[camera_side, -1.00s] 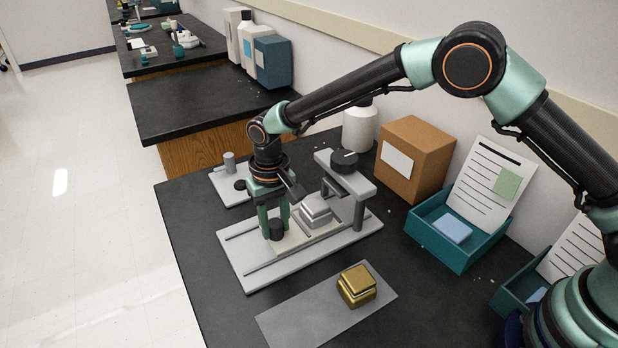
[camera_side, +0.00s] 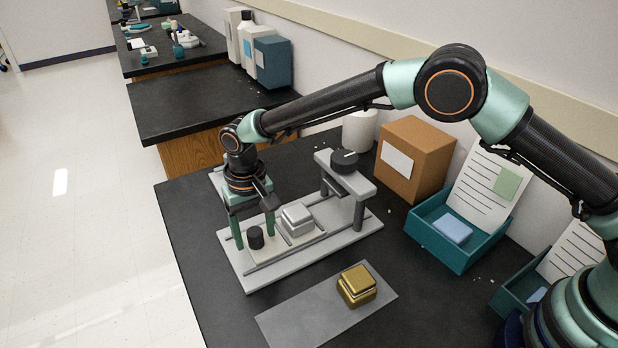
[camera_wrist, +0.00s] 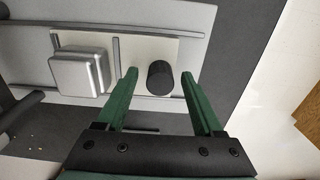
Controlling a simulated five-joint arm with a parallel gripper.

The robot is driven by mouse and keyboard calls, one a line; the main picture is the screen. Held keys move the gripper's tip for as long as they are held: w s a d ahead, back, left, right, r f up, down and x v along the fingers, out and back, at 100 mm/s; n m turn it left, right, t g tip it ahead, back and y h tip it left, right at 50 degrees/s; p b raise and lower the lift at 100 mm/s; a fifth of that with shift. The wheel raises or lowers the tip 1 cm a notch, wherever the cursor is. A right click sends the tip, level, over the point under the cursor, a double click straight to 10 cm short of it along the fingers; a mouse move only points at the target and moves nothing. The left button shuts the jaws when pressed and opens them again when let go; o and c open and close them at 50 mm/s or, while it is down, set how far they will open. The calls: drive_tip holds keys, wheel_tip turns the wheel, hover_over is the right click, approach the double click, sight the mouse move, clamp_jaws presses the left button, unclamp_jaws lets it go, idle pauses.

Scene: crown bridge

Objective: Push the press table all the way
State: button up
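The press table is a pale sliding plate (camera_side: 276,249) on the grey press base (camera_side: 340,238). It carries a silver stepped block (camera_side: 297,218) and an upright black knob (camera_side: 255,238). The block stands left of the press bridge (camera_side: 345,178), clear of it. My gripper (camera_side: 254,235) is open at the knob, with its green fingers spread. In the wrist view the knob (camera_wrist: 160,78) stands between the fingertips (camera_wrist: 158,77), with gaps on both sides. The block (camera_wrist: 80,73) also shows there on the plate (camera_wrist: 142,50).
A gold stepped block (camera_side: 357,286) sits on a grey mat (camera_side: 300,318) in front of the press. A cardboard box (camera_side: 415,160), a white bottle (camera_side: 360,130) and a teal tray (camera_side: 457,245) stand behind and to the right. The bench's left edge is near the press.

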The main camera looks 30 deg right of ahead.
drive_tip(key=shift+r, duration=0.1)
wheel_tip(320, 180, up, 12)
idle(0.5)
drive_tip(key=s+d+r+t, duration=0.1)
drive_tip(key=s+d+r, duration=0.1)
drive_tip(key=d+r, duration=0.5)
drive_tip(key=s+d+r+t, duration=0.1)
drive_tip(key=s+d+r, duration=0.1)
drive_tip(key=d+r, duration=0.5)
drive_tip(key=s+d+f+t, duration=0.3)
drive_tip(key=s+d+f, duration=0.1)
drive_tip(key=s+d, duration=0.9)
drive_tip(key=shift+s+d+t, duration=0.25)
drive_tip(key=shift+d+t, duration=0.05)
drive_tip(key=shift+d, duration=0.9)
